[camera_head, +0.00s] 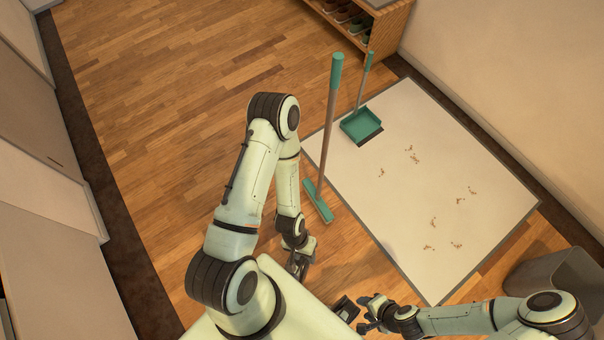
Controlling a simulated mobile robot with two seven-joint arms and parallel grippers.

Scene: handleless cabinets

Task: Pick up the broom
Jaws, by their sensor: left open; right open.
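The broom (328,125) stands upright, with a brown stick, a green grip at the top and a green head (318,203) on the floor at the mat's left edge. My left gripper (299,267) points down, open and empty, below and slightly left of the broom head in the picture, apart from it. My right gripper (362,314) is open and empty near the bottom of the view, farther from the broom. My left arm rises just left of the broom stick.
A green dustpan (361,124) with an upright handle stands on the white mat (400,215), which bears several small brown crumb clusters. A shoe shelf (370,25) stands at the back. A grey bin (550,275) is at right. The wooden floor (180,110) at left is clear.

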